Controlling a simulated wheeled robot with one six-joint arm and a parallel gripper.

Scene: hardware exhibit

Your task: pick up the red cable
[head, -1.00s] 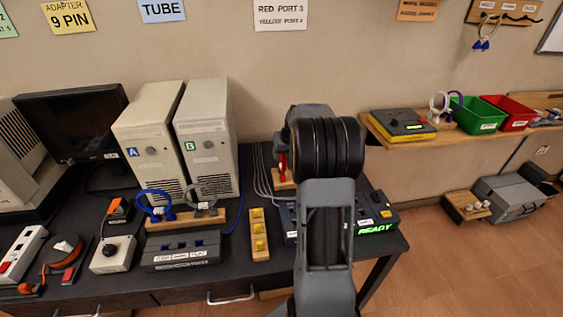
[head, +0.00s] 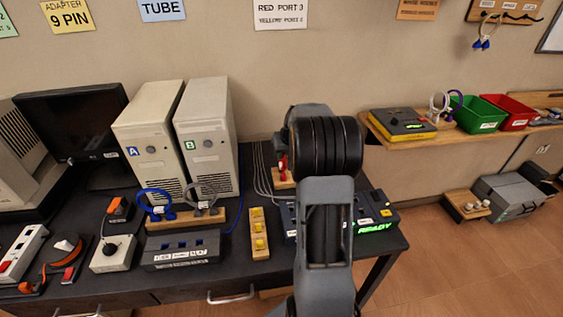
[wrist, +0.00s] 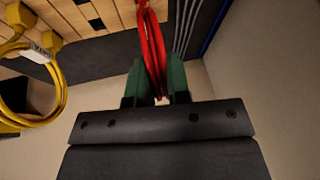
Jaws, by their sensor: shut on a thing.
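The red cable (wrist: 150,40) is a bundle of red strands that runs between the two green fingers of my gripper (wrist: 158,78) in the wrist view. The fingers are shut on it, one on each side. In the head view a small part of the red cable (head: 283,165) shows to the left of my arm, just above a wooden holder (head: 281,181). My arm hides the gripper and most of the cable there. I cannot tell whether the cable still touches the holder.
A looped yellow cable (wrist: 57,88) with a white tag hangs left of my gripper in the wrist view. Wooden slats (wrist: 90,18) are close by. In the head view, a dark box with a green READY label (head: 376,226) and yellow plugs on a block (head: 259,243) are near my arm.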

